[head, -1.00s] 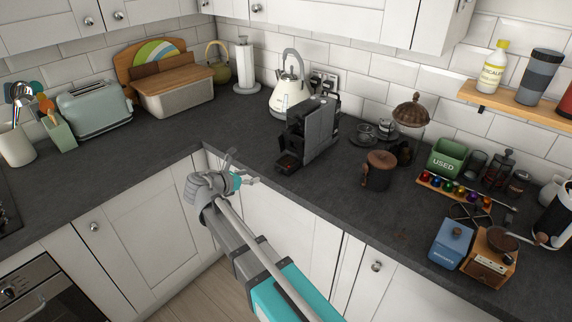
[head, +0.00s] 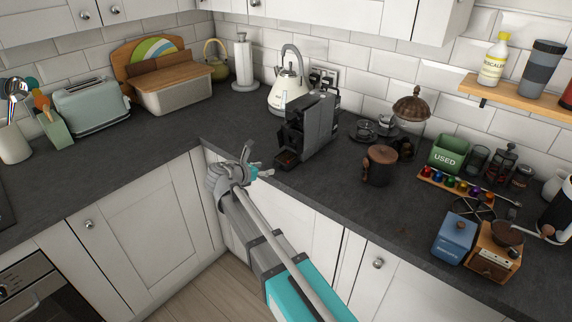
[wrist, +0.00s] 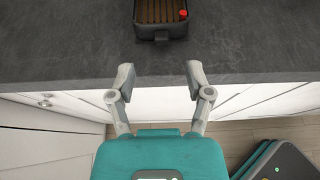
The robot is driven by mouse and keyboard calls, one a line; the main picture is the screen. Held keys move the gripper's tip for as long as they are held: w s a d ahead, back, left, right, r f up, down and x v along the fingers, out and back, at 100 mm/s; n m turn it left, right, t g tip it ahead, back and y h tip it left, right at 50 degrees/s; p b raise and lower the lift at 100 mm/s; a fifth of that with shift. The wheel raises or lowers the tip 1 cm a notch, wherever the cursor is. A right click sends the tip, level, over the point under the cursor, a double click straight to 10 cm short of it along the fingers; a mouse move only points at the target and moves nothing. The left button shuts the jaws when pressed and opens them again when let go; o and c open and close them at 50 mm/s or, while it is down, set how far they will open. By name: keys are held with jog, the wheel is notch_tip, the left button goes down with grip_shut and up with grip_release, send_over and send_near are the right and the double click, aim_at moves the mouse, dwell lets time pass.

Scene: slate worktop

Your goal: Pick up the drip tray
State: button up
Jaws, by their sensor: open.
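The drip tray (head: 287,157) is a small dark tray at the foot of the black and grey coffee machine (head: 312,125), near the worktop's front edge. In the wrist view the drip tray (wrist: 160,20) shows brown slats, a dark front lip and a red dot at its right; its far end is cut off by the frame. My gripper (head: 258,158) is in front of the worktop edge, left of the tray. In the wrist view my gripper (wrist: 158,78) is open and empty, its fingers spread apart short of the tray and roughly in line with it.
A cream kettle (head: 288,88) stands behind the machine. A brown lidded canister (head: 379,166) stands to its right, with capsules, a green bin (head: 448,154) and grinders further right. The worktop (head: 180,150) left of the machine is clear. White cabinets are below the edge.

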aim_at(277, 167)
jog(key=shift+w+d+f, duration=0.1)
jog(key=shift+w+d, duration=0.15)
jog(key=shift+w, duration=0.05)
jog(key=shift+f+b+x, duration=0.15)
jog(key=shift+b+x, duration=0.4)
jog(key=shift+x, duration=0.4)
jog(key=shift+f+b+x, duration=0.15)
jog(key=shift+b+x, duration=0.35)
jog(key=shift+x, duration=0.45)
jog(key=shift+w+d+f, duration=0.2)
jog(key=shift+w+d, duration=0.15)
jog(key=shift+d, duration=0.1)
grip_shut()
